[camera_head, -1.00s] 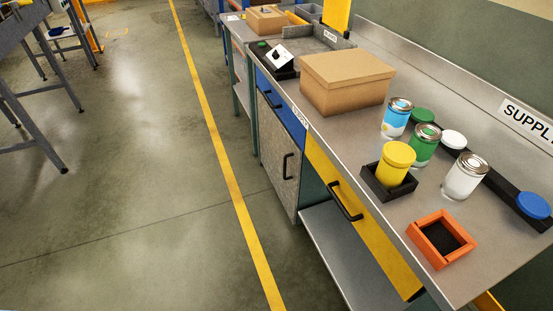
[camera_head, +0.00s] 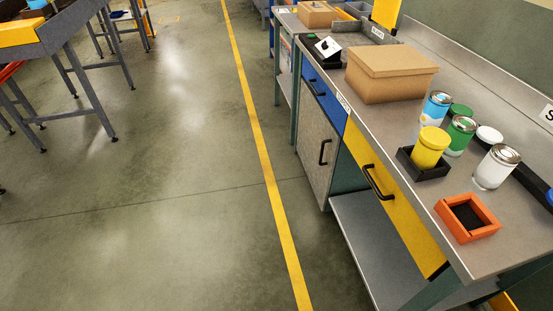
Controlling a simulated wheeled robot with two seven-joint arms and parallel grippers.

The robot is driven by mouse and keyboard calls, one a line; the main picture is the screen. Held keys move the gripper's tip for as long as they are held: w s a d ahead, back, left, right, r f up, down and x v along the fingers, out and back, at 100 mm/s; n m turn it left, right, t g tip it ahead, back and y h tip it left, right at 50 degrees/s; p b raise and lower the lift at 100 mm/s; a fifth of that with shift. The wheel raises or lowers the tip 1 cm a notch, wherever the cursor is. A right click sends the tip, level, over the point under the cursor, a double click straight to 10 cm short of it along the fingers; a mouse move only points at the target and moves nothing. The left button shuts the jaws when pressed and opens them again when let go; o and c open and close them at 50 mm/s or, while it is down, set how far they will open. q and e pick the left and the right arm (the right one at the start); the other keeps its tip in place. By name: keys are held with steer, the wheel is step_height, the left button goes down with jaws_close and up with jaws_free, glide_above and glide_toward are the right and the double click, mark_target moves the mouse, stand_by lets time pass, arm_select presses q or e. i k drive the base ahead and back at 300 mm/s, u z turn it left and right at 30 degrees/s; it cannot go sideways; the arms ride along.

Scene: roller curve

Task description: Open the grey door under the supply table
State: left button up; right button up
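The grey door (camera_head: 316,150) is a speckled panel under the supply table (camera_head: 405,186), below the blue drawer (camera_head: 322,88). It has a black vertical handle (camera_head: 324,152) near its right edge. The door looks shut, flush with the table's front. A yellow drawer (camera_head: 392,203) with a black handle is to its right, above an open lower shelf (camera_head: 372,250). Neither of my grippers shows in the view.
On the table are a cardboard box (camera_head: 391,74), a yellow jar (camera_head: 431,148) in a black holder, several cans and an orange tray (camera_head: 467,217). Open floor (camera_head: 150,220) with a yellow line (camera_head: 262,150) lies left of the table. A grey stand (camera_head: 75,60) is at the upper left.

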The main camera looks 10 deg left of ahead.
mark_target(319, 141)
steer(key=u, duration=1)
steer(key=i, duration=2.2)
steer(key=z, duration=1.55)
steer(key=i, duration=0.75)
steer(key=z, duration=0.7)
